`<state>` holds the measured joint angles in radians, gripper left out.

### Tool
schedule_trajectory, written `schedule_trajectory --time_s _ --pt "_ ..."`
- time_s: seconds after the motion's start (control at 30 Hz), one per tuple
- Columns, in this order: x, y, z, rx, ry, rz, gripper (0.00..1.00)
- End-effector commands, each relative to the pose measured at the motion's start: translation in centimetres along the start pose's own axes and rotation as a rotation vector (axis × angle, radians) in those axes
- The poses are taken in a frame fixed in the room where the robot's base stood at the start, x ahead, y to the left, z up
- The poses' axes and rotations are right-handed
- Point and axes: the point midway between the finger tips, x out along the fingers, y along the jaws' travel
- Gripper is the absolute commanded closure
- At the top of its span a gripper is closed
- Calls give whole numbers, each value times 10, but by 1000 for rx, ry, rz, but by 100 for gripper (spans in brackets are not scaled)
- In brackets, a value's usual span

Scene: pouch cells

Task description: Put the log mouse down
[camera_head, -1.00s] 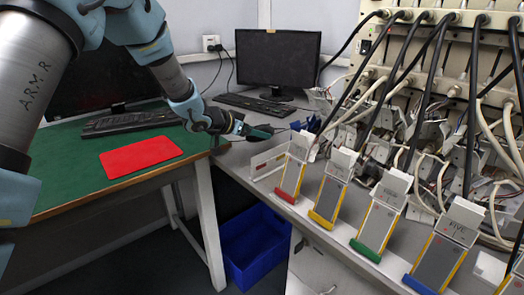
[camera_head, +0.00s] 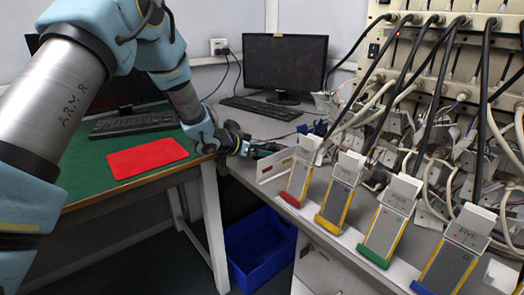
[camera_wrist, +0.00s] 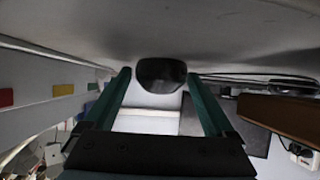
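A dark rounded object that looks like the log mouse (camera_wrist: 160,73) is in the wrist view, just past and between my fingertips, against the grey surface. A narrow gap seems to show between it and each finger. My gripper (camera_wrist: 159,80) has its two green fingers spread apart. In the head view my gripper (camera_head: 266,150) is low over the grey bench (camera_head: 262,122), left of the card-like holders. The mouse cannot be made out in the head view.
Several tilted cell holders, one with a red base (camera_head: 298,183), line the bench front. A monitor (camera_head: 285,62) and keyboard (camera_head: 262,107) are behind. A red mat (camera_head: 147,158) lies on the green table.

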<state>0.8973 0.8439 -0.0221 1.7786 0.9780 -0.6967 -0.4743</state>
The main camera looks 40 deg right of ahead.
Motion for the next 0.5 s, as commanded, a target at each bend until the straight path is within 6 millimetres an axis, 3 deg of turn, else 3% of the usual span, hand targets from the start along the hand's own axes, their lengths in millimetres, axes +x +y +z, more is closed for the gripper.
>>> schedule_trajectory --time_s 0.37,0.5 --pt "-2 0 -4 1 0 0 0" --pt "-17 -1 -3 0 0 -1 0"
